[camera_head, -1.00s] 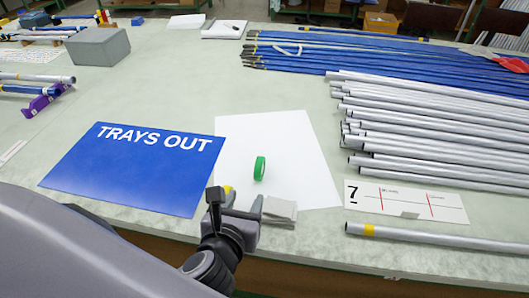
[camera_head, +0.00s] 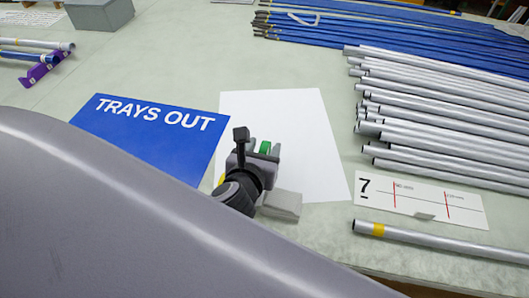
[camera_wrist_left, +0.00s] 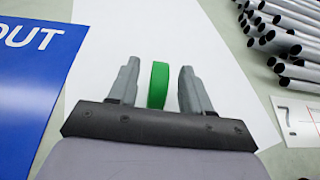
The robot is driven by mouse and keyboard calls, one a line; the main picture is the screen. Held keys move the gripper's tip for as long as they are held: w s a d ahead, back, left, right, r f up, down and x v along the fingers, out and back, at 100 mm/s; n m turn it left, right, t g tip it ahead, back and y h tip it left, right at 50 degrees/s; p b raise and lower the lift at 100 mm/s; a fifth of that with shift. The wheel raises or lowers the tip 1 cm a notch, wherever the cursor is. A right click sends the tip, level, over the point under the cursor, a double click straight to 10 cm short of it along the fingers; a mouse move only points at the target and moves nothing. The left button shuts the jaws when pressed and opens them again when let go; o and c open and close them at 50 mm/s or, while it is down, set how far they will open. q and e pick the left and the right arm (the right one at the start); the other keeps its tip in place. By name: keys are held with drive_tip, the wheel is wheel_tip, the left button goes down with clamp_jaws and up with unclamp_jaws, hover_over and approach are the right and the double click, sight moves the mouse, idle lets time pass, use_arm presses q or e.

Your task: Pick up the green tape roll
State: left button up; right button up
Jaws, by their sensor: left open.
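The green tape roll (camera_head: 265,147) stands on edge on the white sheet. In the head view my left gripper hides part of it. In the left wrist view the roll (camera_wrist_left: 158,85) lies between the two grey fingers, with a small gap on each side. My left gripper (camera_head: 263,151) is open, and its fingertips (camera_wrist_left: 157,75) straddle the roll. My right gripper is not in view.
A blue TRAYS OUT sign (camera_head: 150,135) lies left of the white sheet (camera_head: 310,135). A grey block (camera_head: 282,203) sits close to my left gripper. Silver tubes (camera_head: 440,115), a label card marked 7 (camera_head: 425,207) and a single tube (camera_head: 440,243) lie to the right.

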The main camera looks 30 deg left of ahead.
sight(265, 145)
use_arm(q)
drive_tip(key=shift+w+a+f, duration=0.1)
drive_tip(key=shift+w+f, duration=0.1)
drive_tip(key=shift+w, duration=0.35)
clamp_jaws()
wheel_tip(265, 145, up, 20)
drive_tip(key=p, duration=0.4)
drive_tip(key=shift+p, duration=0.4)
